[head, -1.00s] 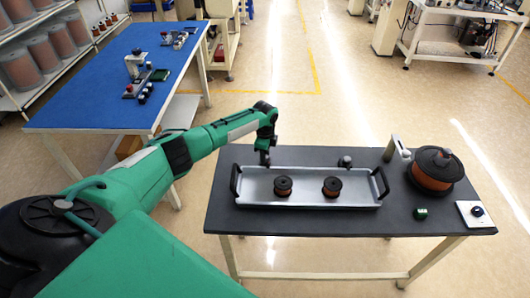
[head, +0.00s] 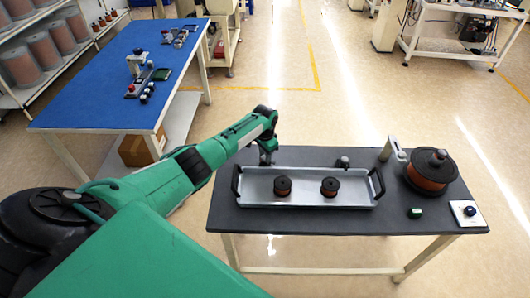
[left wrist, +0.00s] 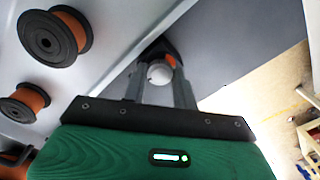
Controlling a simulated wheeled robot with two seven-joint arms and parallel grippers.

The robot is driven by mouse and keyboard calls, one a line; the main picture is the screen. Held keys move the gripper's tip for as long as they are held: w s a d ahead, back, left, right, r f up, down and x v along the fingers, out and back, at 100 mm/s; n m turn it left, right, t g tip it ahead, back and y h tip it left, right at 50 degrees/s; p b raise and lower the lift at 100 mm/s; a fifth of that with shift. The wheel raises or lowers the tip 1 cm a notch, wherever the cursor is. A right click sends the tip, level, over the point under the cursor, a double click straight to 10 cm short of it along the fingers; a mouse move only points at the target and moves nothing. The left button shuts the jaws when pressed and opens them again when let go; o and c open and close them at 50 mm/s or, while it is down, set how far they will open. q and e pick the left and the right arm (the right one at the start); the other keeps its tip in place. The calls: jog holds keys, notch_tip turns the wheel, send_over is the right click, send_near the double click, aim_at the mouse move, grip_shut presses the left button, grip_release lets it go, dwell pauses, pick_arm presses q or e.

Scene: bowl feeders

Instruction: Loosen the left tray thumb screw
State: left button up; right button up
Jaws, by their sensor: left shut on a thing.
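The silver tray (head: 310,203) with black handles lies on the dark table and holds two orange-and-black spools, (head: 283,186) and (head: 330,186). My left gripper (head: 265,159) is at the tray's back left corner, pointing down. In the left wrist view, its fingers (left wrist: 158,82) are shut on the left tray thumb screw (left wrist: 159,73), whose pale round top shows between them beside the tray's edge. In the head view, the gripper hides this screw. Another dark thumb screw (head: 343,162) stands behind the tray, further right. My right gripper is not in view.
On the table's right are a large spool (head: 429,171), a pale upright post (head: 393,148), a small green part (head: 415,213) and a white plate with a dark knob (head: 467,213). A blue-topped table (head: 95,95) stands behind at left.

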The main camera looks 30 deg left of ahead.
pick_arm(q)
jog(key=shift+n+p, duration=0.35)
jog(key=shift+n, duration=0.75)
jog(key=o, duration=1)
jog(key=shift+c, duration=0.2)
notch_tip(320, 180, up, 14)
jog(key=b, duration=0.2)
jog(key=shift+f, duration=0.2)
